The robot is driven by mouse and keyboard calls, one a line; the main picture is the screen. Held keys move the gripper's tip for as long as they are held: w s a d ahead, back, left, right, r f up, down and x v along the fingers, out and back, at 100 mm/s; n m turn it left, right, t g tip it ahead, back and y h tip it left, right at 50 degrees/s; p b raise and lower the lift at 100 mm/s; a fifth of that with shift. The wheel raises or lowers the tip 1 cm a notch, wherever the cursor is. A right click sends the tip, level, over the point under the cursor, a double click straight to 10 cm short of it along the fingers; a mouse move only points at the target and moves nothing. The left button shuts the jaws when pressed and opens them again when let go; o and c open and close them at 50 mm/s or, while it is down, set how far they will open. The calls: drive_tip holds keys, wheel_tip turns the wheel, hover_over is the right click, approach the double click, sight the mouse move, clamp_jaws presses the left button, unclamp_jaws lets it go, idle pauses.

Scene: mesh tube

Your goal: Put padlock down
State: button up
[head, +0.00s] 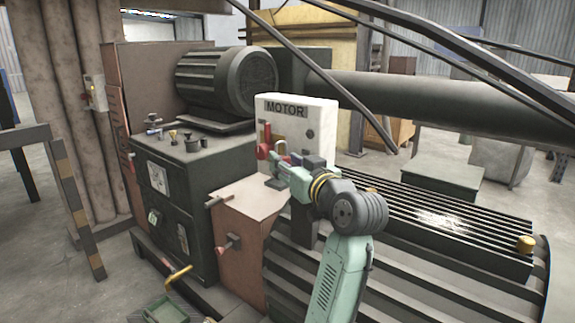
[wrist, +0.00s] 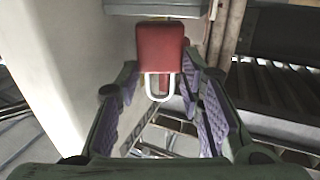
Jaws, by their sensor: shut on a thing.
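The padlock is red with a pale shackle (wrist: 160,90). In the wrist view its red body (wrist: 161,47) lies at and just past the fingertips, with the shackle pointing back between the fingers. My gripper (wrist: 161,72) is shut on it, one purple-padded finger on each side. In the head view my gripper (head: 275,172) is in front of the white box marked MOTOR (head: 303,124), near its lower left part. A red piece (head: 263,149) shows beside the gripper there; I cannot tell whether it is the padlock or a handle on the box.
A brown flat-topped cabinet (head: 245,197) lies below and left of my gripper. A dark control cabinet (head: 180,175) with knobs stands further left. A ribbed machine housing (head: 430,225) is at the right. In the wrist view a pale wall (wrist: 75,60) is close on the left.

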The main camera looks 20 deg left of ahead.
drive_tip(key=shift+f, duration=0.65)
drive_tip(key=o, duration=0.9)
drive_tip(key=shift+o, duration=0.2)
drive_tip(key=b+v, duration=0.3)
drive_tip(key=v, duration=0.9)
drive_tip(key=shift+a+r, duration=0.1)
